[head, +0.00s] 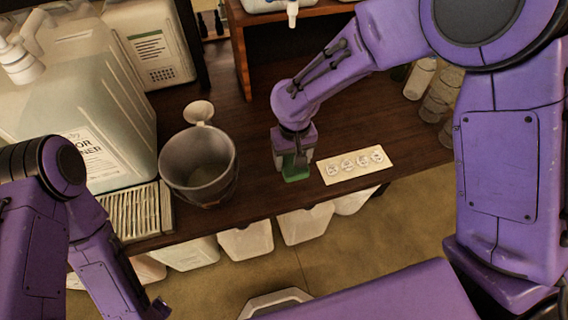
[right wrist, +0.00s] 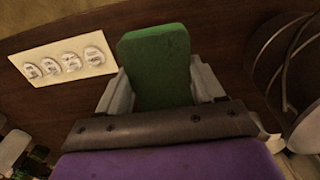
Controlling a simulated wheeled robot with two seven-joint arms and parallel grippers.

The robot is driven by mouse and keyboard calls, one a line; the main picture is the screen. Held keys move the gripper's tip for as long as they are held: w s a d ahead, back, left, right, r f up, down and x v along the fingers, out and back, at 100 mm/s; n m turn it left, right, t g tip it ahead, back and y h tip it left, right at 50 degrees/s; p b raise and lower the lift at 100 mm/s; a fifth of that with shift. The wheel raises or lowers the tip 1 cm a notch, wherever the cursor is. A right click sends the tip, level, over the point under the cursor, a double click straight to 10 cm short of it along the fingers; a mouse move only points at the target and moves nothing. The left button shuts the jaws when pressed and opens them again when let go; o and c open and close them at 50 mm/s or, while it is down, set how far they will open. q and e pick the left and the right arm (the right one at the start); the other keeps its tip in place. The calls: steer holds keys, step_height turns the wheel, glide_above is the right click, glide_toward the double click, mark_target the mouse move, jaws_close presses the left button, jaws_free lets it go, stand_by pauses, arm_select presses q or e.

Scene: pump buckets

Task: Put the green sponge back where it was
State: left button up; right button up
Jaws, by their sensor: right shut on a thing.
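The green sponge (head: 296,175) is at the tip of my right gripper (head: 295,163), over the dark wooden counter between the grey bucket and the pale card. In the right wrist view the sponge (right wrist: 155,62) sits between the two fingers of my right gripper (right wrist: 158,90), which is shut on it. I cannot tell whether the sponge touches the counter. My left arm enters at the lower left of the head view; its fingers are not clearly visible there.
A grey bucket (head: 199,166) stands left of the sponge. A pale card (head: 351,165) with several round marks lies to its right. A large jug (head: 75,100) stands beside a slatted drain tray (head: 135,214) at left. Glasses (head: 440,95) stand at right. White containers (head: 305,224) sit below the counter edge.

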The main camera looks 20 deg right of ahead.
steer(key=shift+w+a+f, duration=0.15)
steer(key=shift+w, duration=0.15)
glide_above(291, 184)
steer(key=f, duration=0.4)
steer(key=shift+s, duration=0.2)
steer(key=f, duration=0.5)
steer(key=shift+w, duration=0.35)
steer(key=shift+s, duration=0.2)
steer(key=o, duration=0.9)
steer(key=shift+w+f, duration=0.1)
steer(key=shift+o, duration=0.2)
step_height(291, 184, up, 12)
steer(key=shift+r, duration=0.2)
